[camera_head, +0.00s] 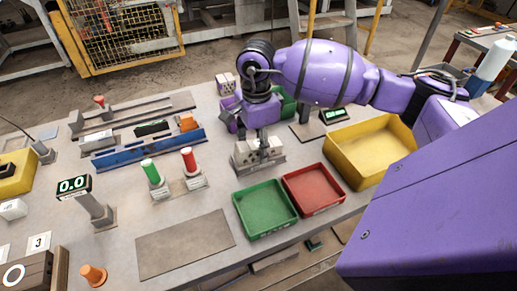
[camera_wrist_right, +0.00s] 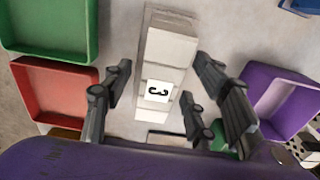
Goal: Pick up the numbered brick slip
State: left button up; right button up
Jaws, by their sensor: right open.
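A pale brick slip with a white label reading 3 (camera_wrist_right: 157,91) lies in a row of whitish blocks (camera_wrist_right: 166,50) in the right wrist view. In the head view, the pale blocks (camera_head: 243,153) stand on a grey holder mid-table, partly hidden by my right gripper (camera_head: 263,145). That gripper points down over them. In the wrist view, its open fingers (camera_wrist_right: 158,82) lie on both sides of the row, with visible gaps. I cannot tell whether any finger touches a block. My left gripper is not in view.
Green (camera_head: 265,209) and red (camera_head: 314,189) trays sit in front of the blocks, a yellow tray (camera_head: 370,150) to the right. A purple bin (camera_wrist_right: 275,100) is close by in the wrist view. Red and green posts (camera_head: 189,160) stand left. A grey mat (camera_head: 185,243) lies bare in front.

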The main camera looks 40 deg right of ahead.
jog(key=shift+f, duration=0.5)
grip_shut()
jog(key=shift+r, duration=0.1)
